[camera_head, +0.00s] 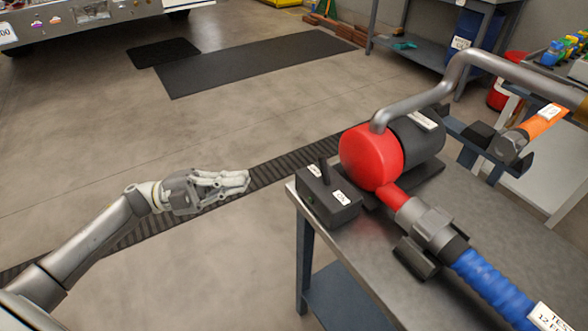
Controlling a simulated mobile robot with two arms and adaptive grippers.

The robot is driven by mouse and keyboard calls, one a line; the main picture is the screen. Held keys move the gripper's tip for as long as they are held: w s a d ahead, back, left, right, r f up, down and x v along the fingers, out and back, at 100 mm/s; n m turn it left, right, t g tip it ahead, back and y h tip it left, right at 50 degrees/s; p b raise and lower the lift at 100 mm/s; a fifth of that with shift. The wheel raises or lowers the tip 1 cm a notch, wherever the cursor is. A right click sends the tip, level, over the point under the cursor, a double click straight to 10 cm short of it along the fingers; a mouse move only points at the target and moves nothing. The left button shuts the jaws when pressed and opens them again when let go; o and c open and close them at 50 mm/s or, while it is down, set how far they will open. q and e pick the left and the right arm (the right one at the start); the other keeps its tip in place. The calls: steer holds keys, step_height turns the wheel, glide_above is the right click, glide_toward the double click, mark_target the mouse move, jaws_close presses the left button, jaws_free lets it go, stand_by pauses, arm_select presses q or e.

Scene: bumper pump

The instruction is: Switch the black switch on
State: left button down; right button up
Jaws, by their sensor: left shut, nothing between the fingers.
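The black switch box (329,203) sits at the near left corner of the grey table, with two white labels on it. A dark lever (325,173) stands up from its top, between the labels. The right label appears to read ON; the left one is hard to read. My left gripper (246,181) is shut and empty. It hangs over the floor to the left of the switch box, apart from it, with its fingertips pointing right. My right gripper is not in view.
A red and black pump (372,158) stands right behind the switch box, with a bent grey pipe (455,80) and a blue hose (490,287). The grey table (385,262) fills the lower right. Open floor lies around my left arm.

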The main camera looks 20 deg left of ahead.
mark_target(304, 182)
arm_select(q)
steer(key=x, duration=1.4)
steer(key=shift+p, duration=0.3)
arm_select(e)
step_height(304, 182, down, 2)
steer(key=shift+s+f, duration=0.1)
arm_select(q)
steer(key=shift+a+r, duration=0.1)
steer(key=shift+a, duration=0.05)
steer(key=shift+s+m, duration=0.1)
steer(key=shift+m, duration=0.4)
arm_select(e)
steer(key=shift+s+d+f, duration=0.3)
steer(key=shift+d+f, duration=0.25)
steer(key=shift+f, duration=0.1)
arm_select(q)
steer(key=shift+g+y, duration=0.3)
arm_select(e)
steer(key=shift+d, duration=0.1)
